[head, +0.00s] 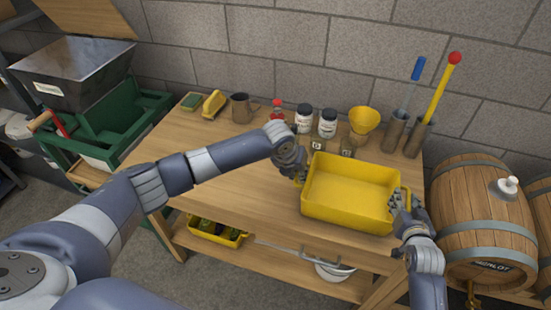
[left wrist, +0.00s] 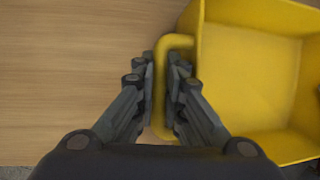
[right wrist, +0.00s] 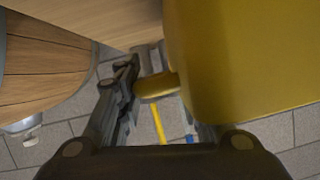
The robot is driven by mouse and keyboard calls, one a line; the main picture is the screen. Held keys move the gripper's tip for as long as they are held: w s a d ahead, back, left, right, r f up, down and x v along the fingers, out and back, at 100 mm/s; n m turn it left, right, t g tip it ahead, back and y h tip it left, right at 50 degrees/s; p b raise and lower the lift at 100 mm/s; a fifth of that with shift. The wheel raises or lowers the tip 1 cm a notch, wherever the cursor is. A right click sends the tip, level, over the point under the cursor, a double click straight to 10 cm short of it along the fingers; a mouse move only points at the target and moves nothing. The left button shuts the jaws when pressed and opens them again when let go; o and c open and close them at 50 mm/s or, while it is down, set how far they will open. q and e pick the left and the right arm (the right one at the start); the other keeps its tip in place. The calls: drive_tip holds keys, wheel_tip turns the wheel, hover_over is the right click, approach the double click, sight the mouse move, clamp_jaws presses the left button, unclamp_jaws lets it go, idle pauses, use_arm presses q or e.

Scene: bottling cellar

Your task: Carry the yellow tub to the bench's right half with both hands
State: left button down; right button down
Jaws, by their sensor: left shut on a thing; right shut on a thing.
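The yellow tub (head: 345,214) is over the right part of the wooden bench (head: 240,185), near its front edge. It is open-topped and looks empty. I cannot tell whether its base touches the bench. My left gripper (head: 300,176) is shut on the tub's left handle; in the left wrist view the fingers (left wrist: 165,95) close on both sides of the yellow handle (left wrist: 160,65). My right gripper (head: 398,203) is at the tub's right end, shut on the other handle (right wrist: 155,87). One right finger is partly hidden by the tub in the right wrist view.
Along the bench's back stand a mug (head: 241,108), a red-capped bottle (head: 278,112), jars (head: 304,118), a yellow funnel (head: 364,121) and tubes holding blue and yellow rods (head: 440,90). A barrel (head: 485,220) stands to the right. The bench's left and middle front are clear.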

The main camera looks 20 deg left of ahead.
use_arm(q)
drive_tip(key=shift+f+b, duration=0.45)
drive_tip(key=shift+f, duration=0.25)
use_arm(e)
drive_tip(key=shift+f, duration=0.6)
use_arm(q)
drive_tip(key=c, duration=1.7)
unclamp_jaws()
use_arm(e)
drive_tip(key=c, duration=1.1)
unclamp_jaws()
use_arm(q)
drive_tip(key=shift+r, duration=0.2)
drive_tip(key=shift+s+r, duration=0.15)
drive_tip(key=shift+r, duration=0.1)
use_arm(e)
drive_tip(key=shift+s, duration=0.15)
use_arm(q)
drive_tip(key=v, duration=1.1)
drive_tip(key=shift+s+a+r, duration=0.1)
use_arm(e)
drive_tip(key=v, duration=1.2)
